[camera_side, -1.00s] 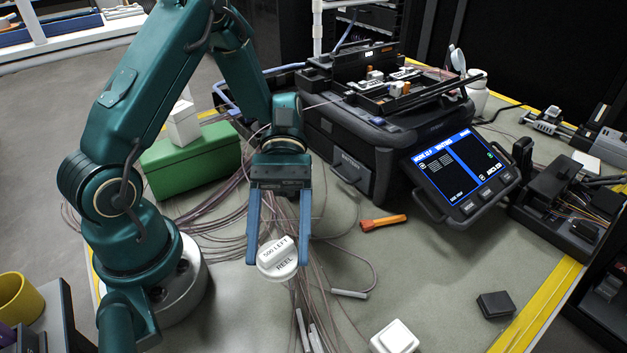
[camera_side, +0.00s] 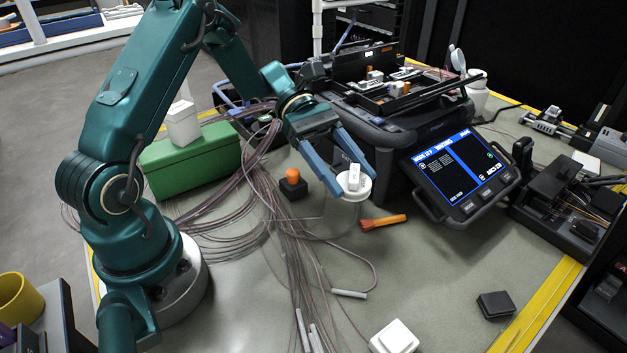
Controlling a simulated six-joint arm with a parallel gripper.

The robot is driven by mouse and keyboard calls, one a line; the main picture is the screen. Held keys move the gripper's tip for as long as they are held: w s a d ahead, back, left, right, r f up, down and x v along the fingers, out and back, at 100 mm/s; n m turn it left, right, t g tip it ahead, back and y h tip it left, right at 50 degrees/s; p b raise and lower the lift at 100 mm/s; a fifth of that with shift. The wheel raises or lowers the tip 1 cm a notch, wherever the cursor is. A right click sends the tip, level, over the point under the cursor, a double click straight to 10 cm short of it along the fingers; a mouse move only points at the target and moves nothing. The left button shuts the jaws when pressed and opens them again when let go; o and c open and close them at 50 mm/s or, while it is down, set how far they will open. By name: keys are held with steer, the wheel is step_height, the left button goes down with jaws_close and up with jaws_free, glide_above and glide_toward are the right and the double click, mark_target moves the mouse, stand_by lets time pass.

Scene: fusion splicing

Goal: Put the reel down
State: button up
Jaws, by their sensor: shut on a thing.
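The reel (camera_side: 354,192) is a white round piece with a raised white block on top. My gripper (camera_side: 353,188) has its two blue fingers shut on it. The reel is in front of the splicer, close to the orange torch, and appears to be held above the bench; the exact gap beneath it cannot be told. The lettering on it is too small to read now. Part of its rim is hidden by the fingers.
The splicer (camera_side: 375,150) with its lit screen (camera_side: 463,176) stands behind. Thin fibres (camera_side: 290,235) spread over the bench. An orange-topped black block (camera_side: 293,184) stands left.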

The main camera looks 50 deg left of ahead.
glide_above(382, 265)
step_height(382, 265, down, 6)
steer(key=shift+f, duration=2.05)
steer(key=shift+f, duration=0.1)
steer(key=o, duration=1.4)
